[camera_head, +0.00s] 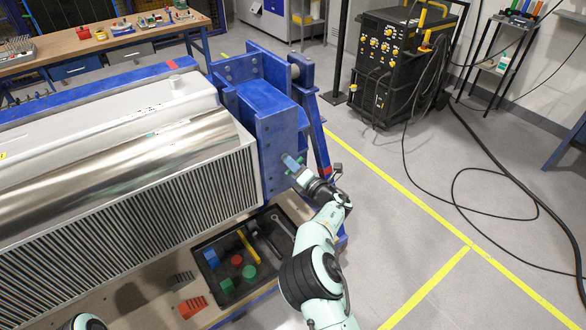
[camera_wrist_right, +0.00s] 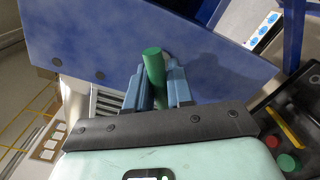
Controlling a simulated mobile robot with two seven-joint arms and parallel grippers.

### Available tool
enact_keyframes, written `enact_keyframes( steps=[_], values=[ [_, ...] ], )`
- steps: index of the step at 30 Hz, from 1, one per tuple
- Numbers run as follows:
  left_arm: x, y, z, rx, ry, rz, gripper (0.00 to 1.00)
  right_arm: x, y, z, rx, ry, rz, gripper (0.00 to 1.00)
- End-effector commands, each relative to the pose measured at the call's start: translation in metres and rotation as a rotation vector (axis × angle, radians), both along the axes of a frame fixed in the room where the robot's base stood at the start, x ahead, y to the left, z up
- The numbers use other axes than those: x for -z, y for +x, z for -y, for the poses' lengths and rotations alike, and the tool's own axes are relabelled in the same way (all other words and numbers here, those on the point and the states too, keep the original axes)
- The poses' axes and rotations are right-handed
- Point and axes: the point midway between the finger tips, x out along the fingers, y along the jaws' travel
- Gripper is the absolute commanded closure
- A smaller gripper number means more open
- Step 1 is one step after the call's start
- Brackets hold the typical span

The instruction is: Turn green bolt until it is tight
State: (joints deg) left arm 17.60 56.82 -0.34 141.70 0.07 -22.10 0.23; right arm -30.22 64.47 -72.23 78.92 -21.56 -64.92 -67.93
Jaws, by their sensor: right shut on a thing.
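The green bolt (camera_wrist_right: 153,66) shows in the right wrist view as a green cylinder standing out from a blue metal plate (camera_wrist_right: 210,68). My right gripper (camera_wrist_right: 157,86) is shut on it, with one blue-grey finger on each side. In the head view my right gripper (camera_head: 291,163) reaches the lower part of the blue jig end frame (camera_head: 277,130). How deep the bolt sits in the plate cannot be told. My left gripper is not in view.
A black tray (camera_head: 209,279) with coloured parts lies below the jig, left of my right arm. A red slotted block (camera_head: 193,306) lies beside it. A large ribbed metal part (camera_head: 140,215) fills the left. Open floor lies to the right, before a black machine (camera_head: 395,65).

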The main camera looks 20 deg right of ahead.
Motion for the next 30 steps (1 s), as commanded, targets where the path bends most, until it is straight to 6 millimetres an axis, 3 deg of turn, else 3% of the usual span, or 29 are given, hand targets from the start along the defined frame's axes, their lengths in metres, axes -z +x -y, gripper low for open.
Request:
enact_keyframes(
  steps=[30],
  values=[
    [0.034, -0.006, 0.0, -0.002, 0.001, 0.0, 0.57, -0.002, 0.0, 0.001, 0.0, 0.912, -0.327, 1.0]
  ],
)
